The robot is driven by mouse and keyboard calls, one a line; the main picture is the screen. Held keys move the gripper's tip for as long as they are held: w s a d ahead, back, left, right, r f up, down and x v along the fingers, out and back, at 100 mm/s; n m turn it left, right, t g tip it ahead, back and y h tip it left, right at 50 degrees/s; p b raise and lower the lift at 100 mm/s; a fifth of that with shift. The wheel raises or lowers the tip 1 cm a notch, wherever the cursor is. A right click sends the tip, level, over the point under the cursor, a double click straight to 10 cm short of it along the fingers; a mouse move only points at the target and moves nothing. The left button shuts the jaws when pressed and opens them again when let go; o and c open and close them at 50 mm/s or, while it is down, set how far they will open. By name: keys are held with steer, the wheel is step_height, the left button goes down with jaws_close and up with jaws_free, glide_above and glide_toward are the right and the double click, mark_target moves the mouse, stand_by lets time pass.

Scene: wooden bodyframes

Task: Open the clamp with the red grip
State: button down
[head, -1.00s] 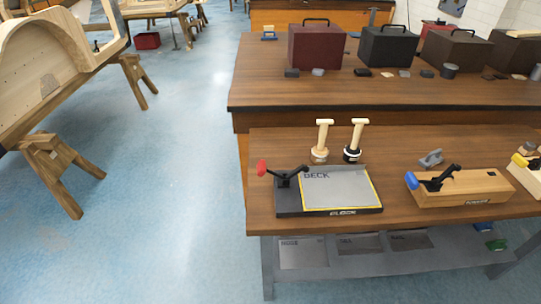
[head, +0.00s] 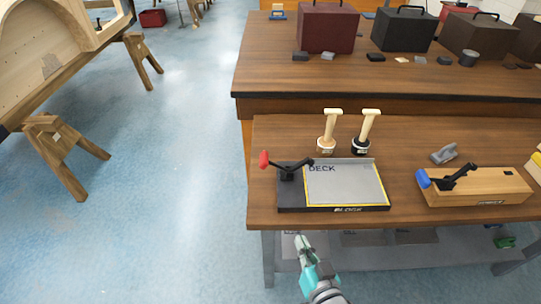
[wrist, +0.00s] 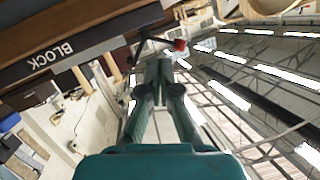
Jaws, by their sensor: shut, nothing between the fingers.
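The clamp's red grip (head: 263,159) is at the left end of a black lever (head: 292,167) on the dark block (head: 285,201) at the left of the near bench. The lever lies low, stretching from the red grip rightward over its mount. In the wrist view the red grip (wrist: 180,44) shows just beyond the fingertips, a little to the right. My gripper (head: 300,240) is shut and empty, below the bench's front edge in the head view and apart from the grip. It also shows in the wrist view (wrist: 158,65).
A grey plate marked DECK (head: 345,184) lies on the block. Two wooden-handled tools (head: 328,130) stand behind it. A wooden block with a blue-gripped clamp (head: 475,186) stands to the right. Open floor (head: 190,150) lies left of the bench (head: 420,211).

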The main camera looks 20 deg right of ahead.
steer(key=w+r+m+h, duration=0.2)
steer(key=w+r+m, duration=0.3)
steer(key=w+r, duration=0.8)
steer(key=w+f, duration=0.7)
steer(key=w, duration=0.5)
steer(key=shift+w, duration=0.25)
